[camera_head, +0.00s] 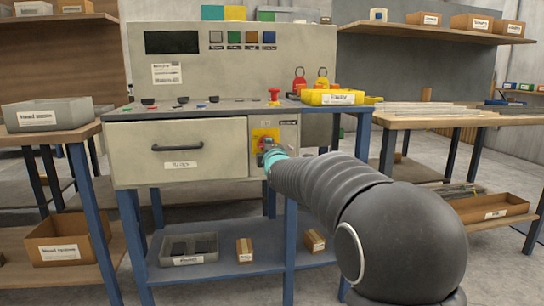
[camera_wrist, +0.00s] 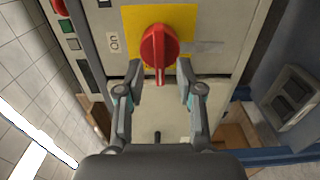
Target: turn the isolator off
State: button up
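The isolator is a red rotary knob (camera_wrist: 158,50) on a yellow plate (camera_wrist: 190,18), with its bar pointing down towards my gripper in the wrist view. A small label that seems to read "On" (camera_wrist: 114,42) is left of the plate. In the head view the yellow plate (camera_head: 260,134) is on the grey panel right of the drawer, and my gripper partly hides the knob. My gripper (camera_wrist: 160,72) is open, with one fingertip on each side of the bar's lower end. Gaps show between the fingertips and the bar.
A drawer (camera_head: 180,165) with a black handle is left of the isolator. Above, the bench top carries a red mushroom button (camera_head: 274,95), red and yellow padlock-like tags (camera_head: 300,78) and a yellow tray (camera_head: 330,97). A blue table leg (camera_head: 290,240) stands below.

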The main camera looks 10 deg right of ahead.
jog(key=s, duration=1)
jog(key=shift+s+d, duration=0.2)
jog(key=shift+s, duration=0.1)
notch_tip(320, 180, down, 10)
jog(key=s+m+g, duration=0.3)
jog(key=m+g, duration=0.1)
jog(key=m, duration=0.2)
jog(key=s+f+m+g+p, duration=0.1)
jog(key=s+f+m+g, duration=0.45)
jog(key=s, duration=0.55)
jog(key=s+d+r+m+g+p, duration=0.1)
jog(key=s+d+r+m+p, duration=0.1)
jog(key=s, duration=1.1)
jog(key=s+d+r+m+g+p, duration=0.1)
jog(key=s+m+p, duration=0.4)
jog(key=s, duration=0.7)
jog(key=shift+s+d+r+g+h+p, duration=0.35)
jog(key=shift+s+r+g+p, duration=0.1)
jog(key=shift+r, duration=0.25)
